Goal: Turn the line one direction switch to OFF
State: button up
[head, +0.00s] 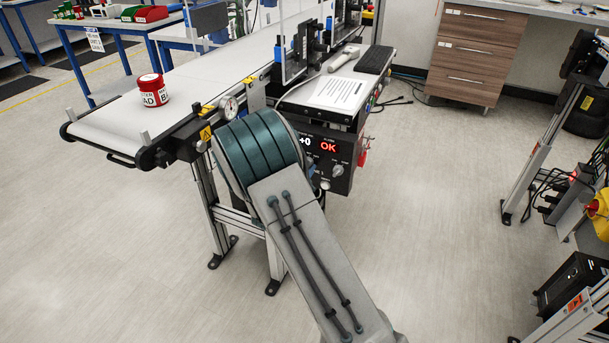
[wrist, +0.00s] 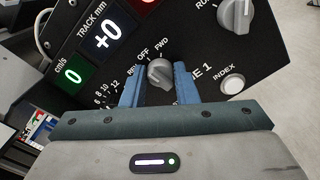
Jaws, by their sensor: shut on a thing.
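The line one direction switch (wrist: 160,72) is a small grey knob on the black control panel (wrist: 105,75). REV, OFF and FWD are printed around it in the wrist view. My gripper (wrist: 160,82) has its two blue fingers on either side of this knob and is shut on it. I cannot tell for sure which label the knob points at.
Beside the switch are a white INDEX button (wrist: 232,84), a larger RUN knob (wrist: 236,16) and a green display (wrist: 72,76). The head view shows a red display reading OK (head: 328,147). A red-and-white tin (head: 154,91) stands on the belt (head: 190,80).

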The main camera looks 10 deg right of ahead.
jog(key=shift+f+m+b, duration=0.1)
jog(key=shift+m+b, duration=0.4)
jog(key=shift+b, duration=0.15)
jog(key=o, duration=1)
jog(key=v, duration=1.4)
jog(key=shift+w, duration=0.1)
